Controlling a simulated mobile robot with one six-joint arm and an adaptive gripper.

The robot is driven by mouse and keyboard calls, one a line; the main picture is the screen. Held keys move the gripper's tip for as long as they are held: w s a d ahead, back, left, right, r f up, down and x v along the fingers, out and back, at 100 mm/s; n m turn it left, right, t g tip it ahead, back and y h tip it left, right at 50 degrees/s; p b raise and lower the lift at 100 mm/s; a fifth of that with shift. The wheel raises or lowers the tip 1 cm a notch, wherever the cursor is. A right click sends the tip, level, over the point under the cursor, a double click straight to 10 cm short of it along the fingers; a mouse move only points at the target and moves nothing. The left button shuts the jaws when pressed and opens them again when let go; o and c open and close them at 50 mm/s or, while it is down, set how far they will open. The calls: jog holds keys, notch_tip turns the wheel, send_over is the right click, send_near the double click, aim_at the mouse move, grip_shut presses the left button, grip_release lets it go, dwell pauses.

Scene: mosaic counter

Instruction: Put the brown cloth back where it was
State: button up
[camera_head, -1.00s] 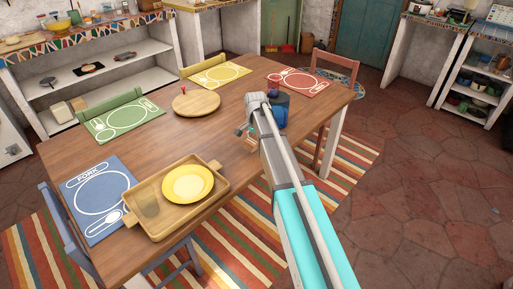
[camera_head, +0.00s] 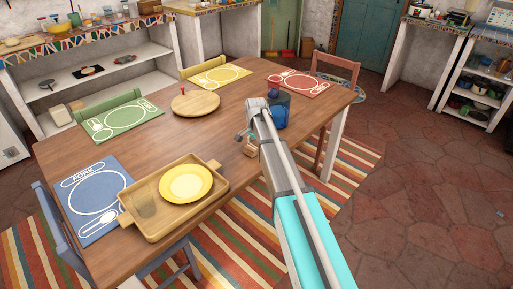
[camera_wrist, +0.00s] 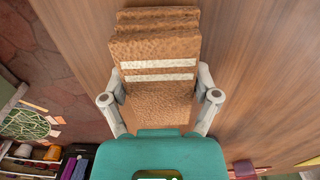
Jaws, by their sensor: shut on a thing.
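The brown cloth (camera_wrist: 155,48) is a folded, thick textured bundle with two white stripes, seen large in the wrist view. My gripper (camera_wrist: 161,78) is shut on it, with one grey finger on each side. In the head view the cloth (camera_head: 251,150) is a small brown patch under my gripper (camera_head: 246,138), over the right-middle part of the wooden table (camera_head: 150,92). My arm hides part of that area. I cannot tell if the cloth touches the table.
A wooden tray (camera_head: 152,227) with a yellow plate (camera_head: 186,183) is at the table's near side. A round wooden board (camera_head: 196,104) lies farther back. A blue pot (camera_head: 281,110) stands just beyond my arm. Bare tabletop lies left of my gripper.

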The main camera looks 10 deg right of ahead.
aim_at(256, 144)
jog(key=shift+f, duration=0.25)
jog(key=o, duration=0.9)
jog(key=shift+r, duration=0.1)
jog(key=shift+r, duration=0.1)
notch_tip(256, 144, up, 12)
jog(key=p, duration=1.2)
jog(key=shift+s, duration=0.1)
jog(key=s+n, duration=0.3)
jog(key=s, duration=0.6)
jog(key=s+n, duration=0.4)
jog(key=s, duration=0.6)
jog(key=s+n, duration=0.3)
jog(key=s, duration=0.7)
jog(key=shift+d+n, duration=0.3)
jog(key=shift+n, duration=0.1)
